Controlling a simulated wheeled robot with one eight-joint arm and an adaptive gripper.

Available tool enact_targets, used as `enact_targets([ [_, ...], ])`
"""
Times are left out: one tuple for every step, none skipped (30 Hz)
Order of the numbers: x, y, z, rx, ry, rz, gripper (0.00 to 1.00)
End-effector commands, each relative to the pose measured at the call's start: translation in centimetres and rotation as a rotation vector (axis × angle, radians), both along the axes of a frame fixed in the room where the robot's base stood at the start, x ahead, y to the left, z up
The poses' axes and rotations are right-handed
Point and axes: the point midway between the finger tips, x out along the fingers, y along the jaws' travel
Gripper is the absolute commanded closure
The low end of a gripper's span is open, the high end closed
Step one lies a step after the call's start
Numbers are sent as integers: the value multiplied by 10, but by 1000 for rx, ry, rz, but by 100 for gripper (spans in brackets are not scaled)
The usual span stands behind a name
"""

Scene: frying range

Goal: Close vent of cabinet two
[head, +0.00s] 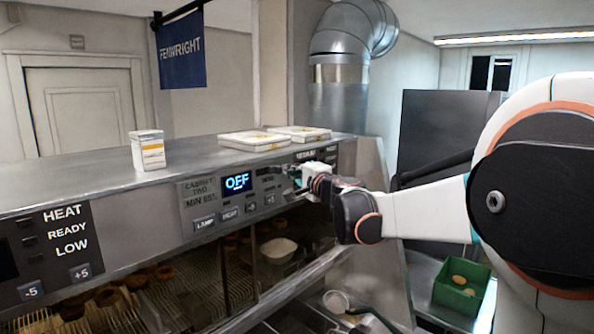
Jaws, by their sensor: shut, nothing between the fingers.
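The control panel of cabinet two (197,196) is on the front of the long metal counter. It carries the label "CABINET TWO", a blue display reading "OFF" (237,182) and buttons marked lamp (204,222) and heat (231,213). My gripper (286,169) is shut and empty at the right part of this panel, close to its face. I cannot tell whether it touches the panel. The gripper and wrist hide part of the panel there. I cannot make out the vent control or its state.
A small white and yellow box (147,150) and two flat white trays (254,140) (300,133) stand on the counter top. A panel reading "HEAT READY LOW" (66,230) is at left. A green bin (461,286) sits low at right. A steel duct (345,55) rises behind.

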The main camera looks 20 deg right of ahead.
Motion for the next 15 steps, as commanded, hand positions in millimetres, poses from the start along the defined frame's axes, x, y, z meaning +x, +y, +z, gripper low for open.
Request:
enact_targets([
  [0, 0, 0, 0, 0, 0, 100],
  [0, 0, 0, 0, 0, 0, 100],
  [0, 0, 0, 0, 0, 0, 100],
  [0, 0, 0, 0, 0, 0, 100],
  [0, 0, 0, 0, 0, 0, 100],
  [0, 1, 0, 0, 0, 1, 100],
  [-1, 2, 0, 0, 0, 1, 100],
  [-1, 4, 0, 0, 0, 1, 100],
  [-3, 8, 0, 0, 0, 2, 100],
  [-4, 12, 0, 0, 0, 3, 100],
  [-6, 17, 0, 0, 0, 4, 100],
  [-8, 23, 0, 0, 0, 5, 100],
  [-11, 28, 0, 0, 0, 4, 100],
  [-13, 33, 0, 0, 0, 5, 100],
  [-15, 39, 0, 0, 0, 5, 100],
])
